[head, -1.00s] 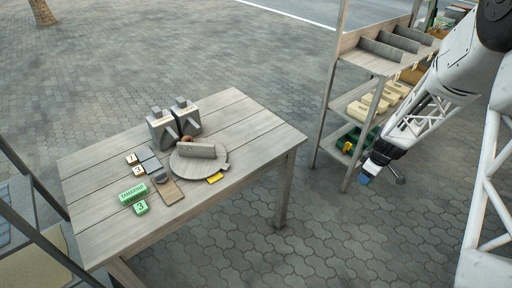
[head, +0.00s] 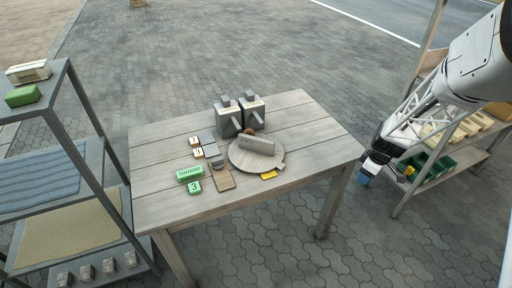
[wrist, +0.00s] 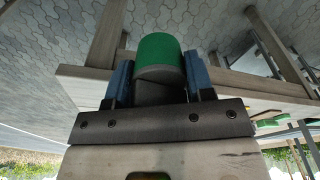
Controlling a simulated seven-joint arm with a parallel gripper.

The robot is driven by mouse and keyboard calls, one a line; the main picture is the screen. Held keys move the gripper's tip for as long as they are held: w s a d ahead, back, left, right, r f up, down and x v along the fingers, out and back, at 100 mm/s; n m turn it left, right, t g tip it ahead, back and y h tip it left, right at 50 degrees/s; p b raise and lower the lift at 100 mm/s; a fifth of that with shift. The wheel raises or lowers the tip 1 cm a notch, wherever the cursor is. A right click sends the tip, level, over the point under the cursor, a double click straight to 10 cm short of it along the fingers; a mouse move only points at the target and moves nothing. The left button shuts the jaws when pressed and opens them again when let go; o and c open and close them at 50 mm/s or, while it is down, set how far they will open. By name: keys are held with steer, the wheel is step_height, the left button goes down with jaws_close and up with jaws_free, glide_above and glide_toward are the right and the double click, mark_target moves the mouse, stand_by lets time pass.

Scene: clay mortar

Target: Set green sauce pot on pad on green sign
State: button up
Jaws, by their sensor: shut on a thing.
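My gripper (head: 364,180) hangs off the table's right end in the head view. In the wrist view its blue fingers (wrist: 158,78) are shut on a green round pot (wrist: 158,52) with a grey lower part. The pot is hardly visible in the head view. A green lettered sign (head: 189,174) lies at the table's left front, with a green block marked 3 (head: 195,187) just in front of it. Small dark grey pads (head: 207,137) lie beside pale number tags (head: 194,141). I cannot tell which pad goes with which sign.
The wooden table (head: 290,110) also holds two grey boxes (head: 229,121), a round board (head: 243,162) with a grey block, a wooden strip (head: 223,180) and a yellow piece (head: 268,175). A shelf rack (head: 55,140) stands left, another (head: 440,165) right. The table's right part is clear.

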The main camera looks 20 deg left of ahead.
steer(key=s+a+n, duration=0.1)
steer(key=a, duration=0.7)
steer(key=s+a+r+n, duration=0.1)
steer(key=a, duration=0.8)
steer(key=s+a+r+n, duration=0.1)
steer(key=a+n, duration=0.1)
steer(key=a, duration=0.7)
steer(key=shift+s, duration=0.2)
steer(key=s+a, duration=0.2)
steer(key=a, duration=0.2)
steer(key=s+a+n, duration=0.1)
steer(key=s+a, duration=0.1)
steer(key=a, duration=0.2)
steer(key=s+a+r+n, duration=0.1)
steer(key=s+a, duration=0.1)
steer(key=a, duration=0.3)
steer(key=shift+g, duration=0.4)
steer(key=s+a, duration=0.2)
steer(key=a, duration=0.1)
steer(key=s+a+n, duration=0.1)
steer(key=s+a, duration=0.1)
steer(key=a, duration=0.1)
steer(key=s+a+n, duration=0.1)
steer(key=s+a, duration=0.1)
steer(key=a, duration=0.2)
steer(key=shift+s+r, duration=0.35)
steer(key=shift+s, duration=0.05)
steer(key=shift+a, duration=0.15)
